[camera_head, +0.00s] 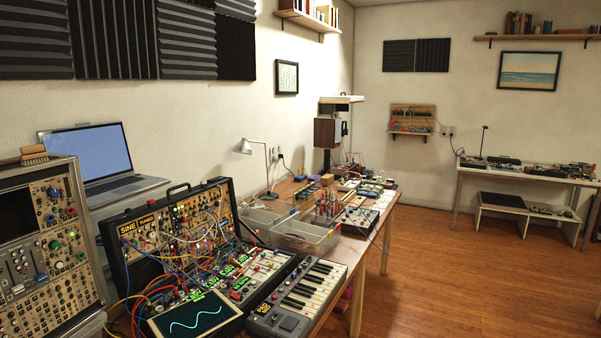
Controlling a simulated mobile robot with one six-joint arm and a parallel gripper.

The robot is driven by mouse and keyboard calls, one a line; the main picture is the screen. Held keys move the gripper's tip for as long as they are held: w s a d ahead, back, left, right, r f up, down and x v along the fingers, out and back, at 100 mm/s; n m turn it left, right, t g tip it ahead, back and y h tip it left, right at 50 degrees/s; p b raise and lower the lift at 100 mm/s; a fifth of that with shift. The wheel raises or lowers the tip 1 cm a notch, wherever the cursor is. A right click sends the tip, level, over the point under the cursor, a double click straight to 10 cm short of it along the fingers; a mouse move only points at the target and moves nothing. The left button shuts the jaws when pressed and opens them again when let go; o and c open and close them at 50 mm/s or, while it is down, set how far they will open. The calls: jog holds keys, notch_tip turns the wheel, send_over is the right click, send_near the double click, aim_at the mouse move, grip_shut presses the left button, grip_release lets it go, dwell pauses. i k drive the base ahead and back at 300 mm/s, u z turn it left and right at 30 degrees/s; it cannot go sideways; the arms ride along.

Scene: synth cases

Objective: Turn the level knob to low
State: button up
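A modular synthesizer case (183,222) with many knobs and patch cables stands on the near end of the long table, at lower centre left. It has labels reading "SINE" and "TUNED". A screen (195,316) in front of it shows a blue-green wave. A rack with a panel of knobs (50,244) stands at the left edge. The knobs are too small to read, so I cannot tell which is the level knob or how it is set. My gripper is not in view.
A small keyboard (305,295) lies right of the screen. Clear bins (305,236), a lamp (262,155) and electronics crowd the table behind. A laptop (105,165) stands open at left. Wooden floor (450,285) is free at right, before a white bench (530,178).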

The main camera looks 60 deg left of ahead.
aim_at(51, 190)
jog(key=u, duration=3.2)
jog(key=i, duration=0.95)
jog(key=u, duration=0.1)
